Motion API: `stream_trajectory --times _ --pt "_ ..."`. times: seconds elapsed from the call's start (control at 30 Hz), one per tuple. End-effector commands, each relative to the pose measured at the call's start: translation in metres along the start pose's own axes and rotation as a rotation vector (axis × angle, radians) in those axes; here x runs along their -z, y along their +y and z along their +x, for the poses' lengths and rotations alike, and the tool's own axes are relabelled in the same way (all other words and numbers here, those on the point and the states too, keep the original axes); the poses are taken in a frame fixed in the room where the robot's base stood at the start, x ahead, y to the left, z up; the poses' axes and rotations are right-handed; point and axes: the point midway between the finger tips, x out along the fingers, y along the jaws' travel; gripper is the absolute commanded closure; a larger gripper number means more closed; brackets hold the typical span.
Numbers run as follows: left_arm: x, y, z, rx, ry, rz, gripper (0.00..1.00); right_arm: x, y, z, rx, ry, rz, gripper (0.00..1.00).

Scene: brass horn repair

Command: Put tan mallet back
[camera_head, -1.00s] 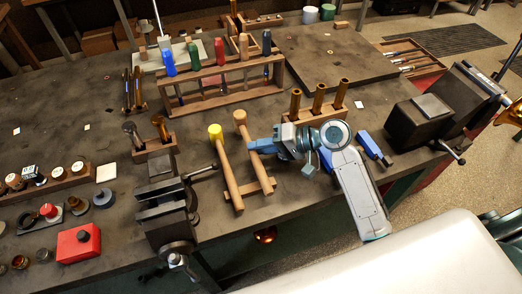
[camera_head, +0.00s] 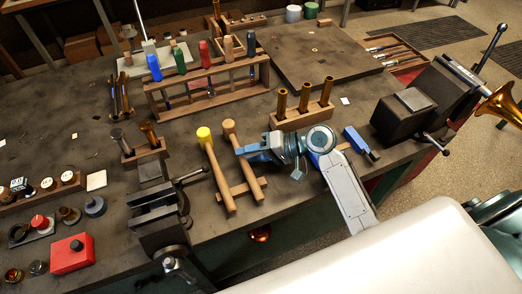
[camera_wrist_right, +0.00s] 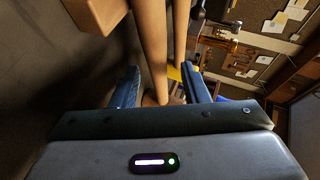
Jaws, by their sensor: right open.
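The tan mallet (camera_head: 245,176) has a pale wooden head and handle. It leans on a small wooden rest (camera_head: 262,183) near the front of the bench. A mallet with a yellow head (camera_head: 203,134) stands just left of it. My right gripper (camera_head: 243,151) is open at the tan mallet's upper handle, just below the head, coming from the right. In the right wrist view, a wooden handle (camera_wrist_right: 152,40) runs between my spread fingers, with a second handle beside it. I cannot tell whether a finger touches the wood. My left gripper is not in view.
A wooden block with brass-coloured tools (camera_head: 303,118) stands behind my right gripper. A vise (camera_head: 160,215) is left of the mallets. A rack of coloured-handle tools (camera_head: 205,90) is farther back. A blue-handled tool (camera_head: 357,139) lies to the right, near a larger vise (camera_head: 405,115).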

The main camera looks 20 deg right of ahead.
Motion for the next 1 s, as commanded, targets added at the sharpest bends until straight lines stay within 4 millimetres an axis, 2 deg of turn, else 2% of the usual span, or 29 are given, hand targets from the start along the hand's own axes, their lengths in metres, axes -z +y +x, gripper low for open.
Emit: stream_trajectory --times 0.17,0.7,1.0 --pt "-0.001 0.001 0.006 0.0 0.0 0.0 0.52 0.0 0.003 -0.016 -0.004 0.001 -0.002 0.59" --pt "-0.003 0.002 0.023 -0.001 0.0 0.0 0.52 0.0 0.003 -0.087 -0.006 -0.001 -0.003 0.59" --pt "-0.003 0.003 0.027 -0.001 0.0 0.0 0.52 -0.001 0.002 -0.112 -0.003 -0.002 -0.001 0.59"
